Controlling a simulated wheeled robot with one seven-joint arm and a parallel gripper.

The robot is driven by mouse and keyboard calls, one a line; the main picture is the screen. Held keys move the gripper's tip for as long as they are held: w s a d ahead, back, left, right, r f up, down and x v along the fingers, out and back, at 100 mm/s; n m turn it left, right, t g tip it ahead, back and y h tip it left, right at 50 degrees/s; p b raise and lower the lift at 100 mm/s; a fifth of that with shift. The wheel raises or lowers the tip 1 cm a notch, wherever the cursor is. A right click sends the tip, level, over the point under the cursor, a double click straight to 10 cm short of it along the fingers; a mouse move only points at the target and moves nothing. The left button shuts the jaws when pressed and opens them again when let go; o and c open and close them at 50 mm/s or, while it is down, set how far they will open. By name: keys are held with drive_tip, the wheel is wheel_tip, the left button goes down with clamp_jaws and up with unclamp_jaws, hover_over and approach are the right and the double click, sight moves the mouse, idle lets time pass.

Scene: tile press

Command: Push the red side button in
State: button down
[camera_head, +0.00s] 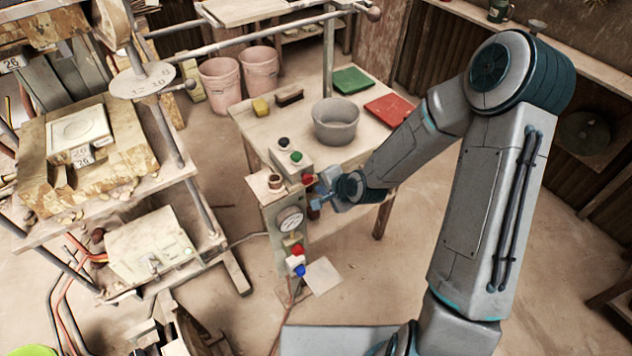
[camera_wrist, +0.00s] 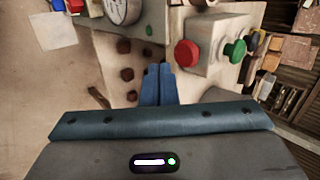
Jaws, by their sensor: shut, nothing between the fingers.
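The red side button (camera_head: 307,179) is a round knob on the side of a pale control box (camera_head: 289,160). It also shows in the wrist view (camera_wrist: 187,53), where it sticks out from the box (camera_wrist: 208,25). My gripper (camera_head: 316,199) is shut and empty, close to the button and just below it in the head view. In the wrist view my blue fingertips (camera_wrist: 158,68) lie together, to the left of and slightly below the red button. I see a gap in the picture between fingertips and button; I cannot tell the distance in depth.
A green button (camera_head: 296,157) and a black button (camera_head: 284,143) are on the box's top. A gauge (camera_head: 290,220) and lower red (camera_head: 298,250) and blue (camera_head: 299,271) buttons are on the post below. A grey bowl (camera_head: 335,122) stands on the table behind.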

sight(309, 183)
drive_tip(key=shift+w+a+p, duration=0.35)
drive_tip(key=shift+w+a, duration=0.65)
drive_tip(key=shift+w, duration=0.2)
drive_tip(key=shift+w+f, duration=0.1)
